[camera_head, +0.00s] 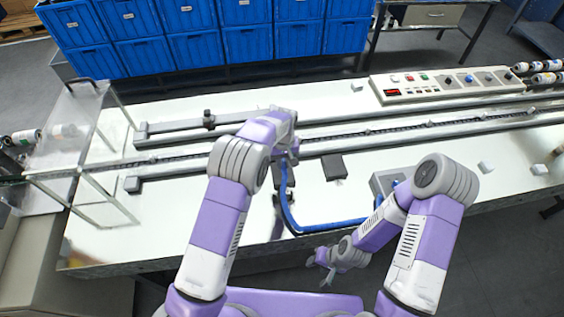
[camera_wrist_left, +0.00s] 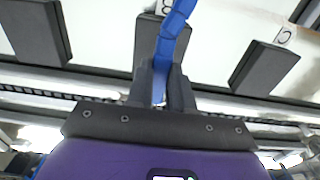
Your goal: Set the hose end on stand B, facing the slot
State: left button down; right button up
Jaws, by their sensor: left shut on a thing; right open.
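The blue hose (camera_head: 287,208) runs from my left gripper (camera_head: 288,157) down and right across the bench, toward a grey box. In the left wrist view my left gripper (camera_wrist_left: 162,92) is shut on the hose (camera_wrist_left: 172,38) near its end; the very tip is mostly hidden between the fingers. Several dark stands show there: one at left (camera_wrist_left: 37,32), one in the middle (camera_wrist_left: 145,38) behind the hose, one at right (camera_wrist_left: 265,66). My right gripper (camera_head: 326,265) is open and empty beyond the bench's front edge.
Long metal rails (camera_head: 350,138) run across the white bench (camera_head: 385,162). A control panel (camera_head: 445,83) stands at the back right, a clear guard (camera_head: 75,130) at the left. The grey box (camera_head: 384,183) sits near the front edge. Blue bins (camera_head: 245,43) stand behind.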

aim_at(283, 164)
pick_arm(q)
jog(key=shift+f, duration=0.1)
jog(key=shift+f+b, duration=1.35)
jog(key=shift+f, duration=0.65)
jog(key=shift+f, duration=0.35)
jog(key=c, duration=0.9)
grip_release()
jog(key=shift+r, duration=0.1)
notch_tip(283, 164, up, 7)
jog(key=shift+r, duration=0.15)
